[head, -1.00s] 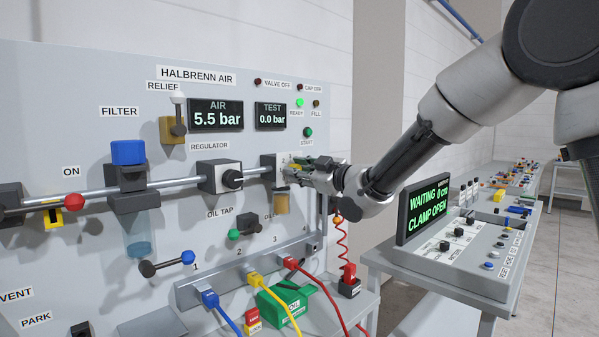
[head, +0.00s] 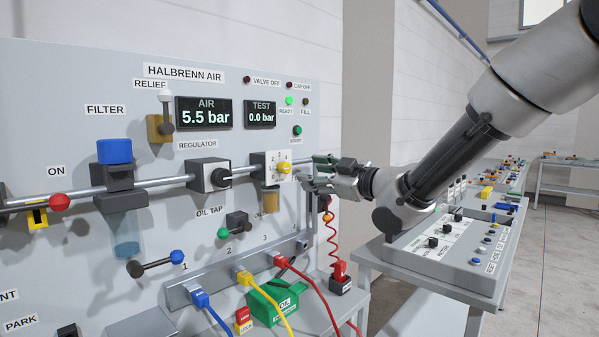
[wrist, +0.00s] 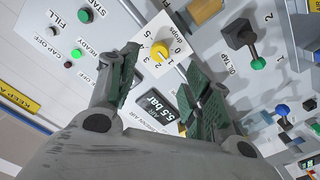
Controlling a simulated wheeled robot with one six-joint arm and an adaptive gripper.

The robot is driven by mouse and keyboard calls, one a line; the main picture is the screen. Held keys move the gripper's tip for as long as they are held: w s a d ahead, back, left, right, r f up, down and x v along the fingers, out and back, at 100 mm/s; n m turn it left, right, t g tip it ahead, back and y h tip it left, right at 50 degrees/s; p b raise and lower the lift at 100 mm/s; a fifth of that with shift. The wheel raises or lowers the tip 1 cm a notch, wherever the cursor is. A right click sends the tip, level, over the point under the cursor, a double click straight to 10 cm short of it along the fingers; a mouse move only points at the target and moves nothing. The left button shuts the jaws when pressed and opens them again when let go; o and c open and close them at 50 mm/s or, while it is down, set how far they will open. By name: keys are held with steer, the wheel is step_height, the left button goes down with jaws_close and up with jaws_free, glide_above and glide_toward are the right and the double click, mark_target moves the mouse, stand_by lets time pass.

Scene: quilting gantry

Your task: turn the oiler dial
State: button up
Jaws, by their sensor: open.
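The oiler dial (head: 284,168) is a yellow knob on a white square plate, right of the regulator, above a small amber bowl (head: 271,199). In the wrist view the dial (wrist: 160,51) shows between and beyond my fingertips, with printed numbers around it and the word "drops". Its exact setting is too small to tell. My gripper (head: 312,171) is open and empty, just right of the dial and apart from it. Its two green-padded fingers (wrist: 163,72) spread on either side of the dial in the wrist view.
The regulator (head: 209,175) sits left of the dial on the pipe. The oil tap lever (head: 237,224) is below. A red coiled hose (head: 329,238) hangs beneath my gripper. A control console (head: 450,248) stands at the right. The AIR display (head: 204,113) reads 5.5 bar.

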steer(key=v, duration=0.2)
steer(key=shift+s+d, duration=0.25)
steer(key=shift+f, duration=0.1)
